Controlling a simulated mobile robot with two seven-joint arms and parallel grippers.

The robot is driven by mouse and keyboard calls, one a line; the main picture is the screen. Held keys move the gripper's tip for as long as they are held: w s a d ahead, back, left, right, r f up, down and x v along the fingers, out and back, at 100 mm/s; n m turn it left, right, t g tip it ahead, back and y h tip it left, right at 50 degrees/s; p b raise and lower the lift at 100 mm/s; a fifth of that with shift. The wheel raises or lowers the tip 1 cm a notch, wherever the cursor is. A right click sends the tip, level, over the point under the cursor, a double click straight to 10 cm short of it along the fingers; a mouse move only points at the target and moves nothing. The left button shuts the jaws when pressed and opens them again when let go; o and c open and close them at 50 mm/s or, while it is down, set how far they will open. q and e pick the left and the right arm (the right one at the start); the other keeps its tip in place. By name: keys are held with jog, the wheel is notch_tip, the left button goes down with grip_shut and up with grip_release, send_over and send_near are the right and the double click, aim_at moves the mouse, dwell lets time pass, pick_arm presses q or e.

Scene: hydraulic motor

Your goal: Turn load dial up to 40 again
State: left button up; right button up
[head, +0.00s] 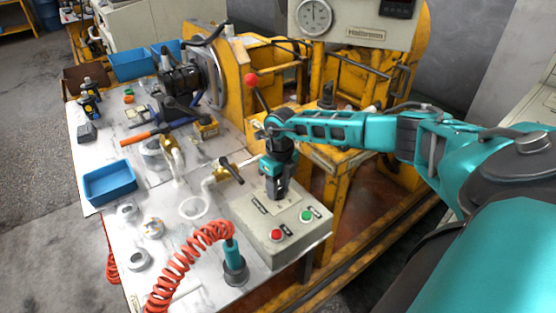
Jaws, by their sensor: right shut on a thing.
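A grey control box (254,231) sits on the front right of the white bench. It carries a red button (276,234), a green button (306,216) and small dark labels. My right gripper (277,194) comes in from the right and points down at the back part of the box's top. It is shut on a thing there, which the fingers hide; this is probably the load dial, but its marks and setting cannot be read. A round gauge (314,17) with a needle is on the panel at the top. My left gripper is not in view.
A red coiled hose (186,262) and a teal-and-black tool (234,262) stand left of the box. Brass valves with pipes (223,172), a blue tray (110,182) and an orange-handled tool (146,135) lie further left. A red-knobbed lever (252,82) rises behind my gripper.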

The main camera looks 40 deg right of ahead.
aim_at(280, 188)
jog(key=o, duration=1)
jog(key=shift+o, duration=0.2)
jog(key=shift+r, duration=0.1)
notch_tip(280, 188, up, 13)
jog(key=shift+d, duration=0.35)
